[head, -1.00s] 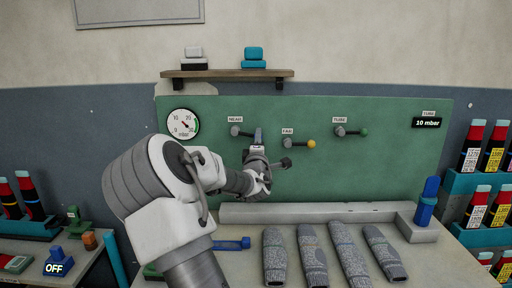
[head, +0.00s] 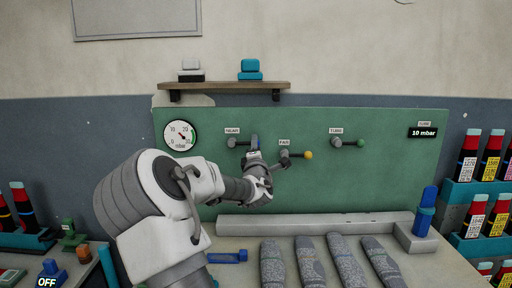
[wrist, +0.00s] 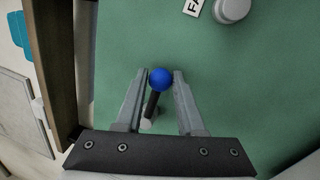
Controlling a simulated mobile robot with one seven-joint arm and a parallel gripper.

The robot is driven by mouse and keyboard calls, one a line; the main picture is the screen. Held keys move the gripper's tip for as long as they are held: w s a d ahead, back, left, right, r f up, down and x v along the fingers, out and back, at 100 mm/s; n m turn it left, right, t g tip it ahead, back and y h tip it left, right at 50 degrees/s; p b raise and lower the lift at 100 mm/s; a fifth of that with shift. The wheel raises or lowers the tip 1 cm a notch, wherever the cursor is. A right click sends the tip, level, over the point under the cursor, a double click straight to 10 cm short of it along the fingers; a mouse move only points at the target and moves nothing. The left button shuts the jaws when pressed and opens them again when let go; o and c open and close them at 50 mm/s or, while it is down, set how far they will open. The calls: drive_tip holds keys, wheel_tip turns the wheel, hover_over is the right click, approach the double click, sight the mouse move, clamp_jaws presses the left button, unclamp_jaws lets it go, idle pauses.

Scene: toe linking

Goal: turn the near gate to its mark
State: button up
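The near gate (head: 232,142) is a grey valve under the NEAR label on the green panel. Its handle points right, toward the far gate, and its end is hidden behind my gripper in the head view. In the wrist view its dark stem (wrist: 152,104) ends in a blue ball knob (wrist: 160,79). My gripper (wrist: 161,74) has one fingertip on each side of this knob, with no clear gap, and looks shut on it. In the head view my gripper (head: 254,143) is just right of the near gate. The gate's mark cannot be made out.
The far gate (head: 284,154), with a yellow knob, is close to the right of my gripper. The third valve (head: 337,143), with a green knob, is farther right. A dial gauge (head: 181,134) is at left. A shelf (head: 225,86) runs above. Grey sleeves (head: 311,262) lie on the bench below.

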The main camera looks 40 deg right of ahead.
drive_tip(key=o, duration=0.4)
drive_tip(key=shift+s+a, duration=0.1)
drive_tip(key=p+v, duration=0.1)
drive_tip(key=v, duration=1.6)
